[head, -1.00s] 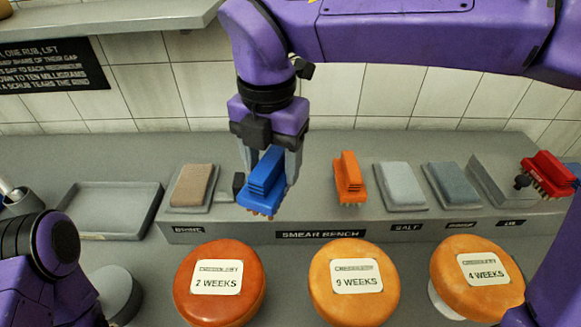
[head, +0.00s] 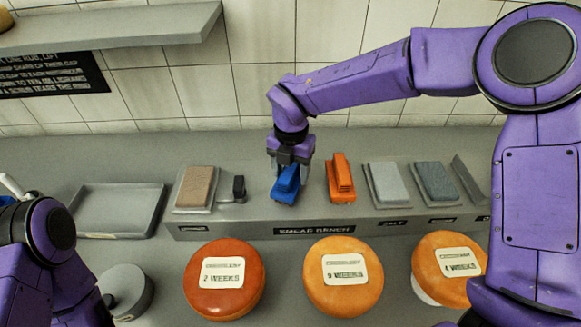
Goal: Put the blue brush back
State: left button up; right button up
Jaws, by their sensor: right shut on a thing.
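The blue brush (head: 285,185) is at the smear bench (head: 245,208), left of the orange brush. My right gripper (head: 288,170) is above it and shut on it, fingers pointing down. The brush looks to be at or just over the bench top; I cannot tell whether its bristles touch. The orange brush (head: 340,178) stands upright on the bench close to the right. My left arm shows at the lower left, but its gripper is out of view.
A brown pad (head: 197,187), a small dark block (head: 239,187), a pale pad (head: 391,184) and a blue-grey pad (head: 436,181) lie along the bench. Three cheese wheels (head: 224,305) (head: 343,300) (head: 440,240) stand in front. An empty tray (head: 118,200) is at left.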

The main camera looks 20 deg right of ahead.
aim_at(291, 168)
jog(key=shift+s+f, duration=0.1)
jog(key=shift+f, duration=0.05)
jog(key=o, duration=0.9)
jog(key=shift+o, duration=0.2)
jog(key=shift+r, duration=0.45)
notch_tip(291, 168, up, 12)
jog(key=b, duration=0.2)
jog(key=shift+f, duration=0.2)
